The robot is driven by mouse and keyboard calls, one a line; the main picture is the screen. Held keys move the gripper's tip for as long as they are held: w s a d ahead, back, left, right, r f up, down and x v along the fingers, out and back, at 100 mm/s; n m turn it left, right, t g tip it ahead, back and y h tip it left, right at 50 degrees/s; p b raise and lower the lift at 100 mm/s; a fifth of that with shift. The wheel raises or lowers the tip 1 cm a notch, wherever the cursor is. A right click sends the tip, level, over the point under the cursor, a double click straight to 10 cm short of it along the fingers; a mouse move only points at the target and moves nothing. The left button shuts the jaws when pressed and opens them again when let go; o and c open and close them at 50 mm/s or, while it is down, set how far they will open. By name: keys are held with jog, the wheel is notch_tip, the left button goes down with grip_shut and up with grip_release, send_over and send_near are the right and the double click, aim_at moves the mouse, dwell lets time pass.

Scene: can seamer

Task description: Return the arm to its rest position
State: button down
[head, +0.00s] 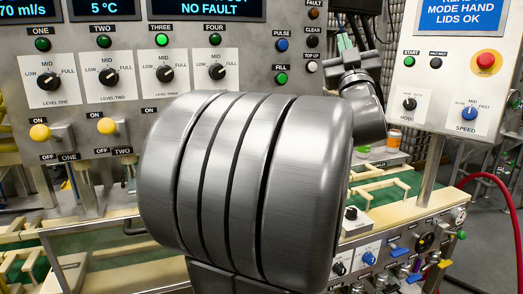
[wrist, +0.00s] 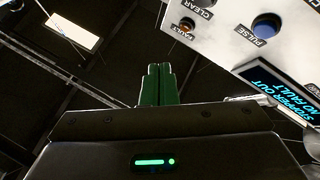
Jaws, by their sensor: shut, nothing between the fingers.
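My gripper (wrist: 158,84) shows in the wrist view with its two green fingers side by side and closed, nothing between them. It points up toward the dark ceiling, below and left of the panel's corner. In the head view my grey arm fills the middle and hides much of the machine. Its wrist end stands behind, at the right, with the gripper near the top (head: 345,42), partly hard to make out beside the panel edge.
The control panel (head: 130,20) with knobs and lit buttons spans the back left. A second panel (head: 450,130) with a red stop button (head: 486,60) stands at the right. A conveyor (head: 400,210) runs below. A red hose (head: 503,190) curves at the far right. In the wrist view, a ceiling lamp (wrist: 72,30) shows.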

jog(key=w+b, duration=0.1)
jog(key=w+a, duration=0.1)
jog(key=w, duration=0.1)
jog(key=w+b, duration=0.1)
jog(key=shift+w+a+f+b, duration=0.25)
jog(key=shift+w+a+b, duration=0.1)
jog(key=p, duration=0.2)
jog(key=r+p, duration=0.1)
jog(key=p, duration=0.1)
jog(key=shift+w, duration=0.25)
jog(key=shift+a+p, duration=0.1)
jog(key=shift+p, duration=0.5)
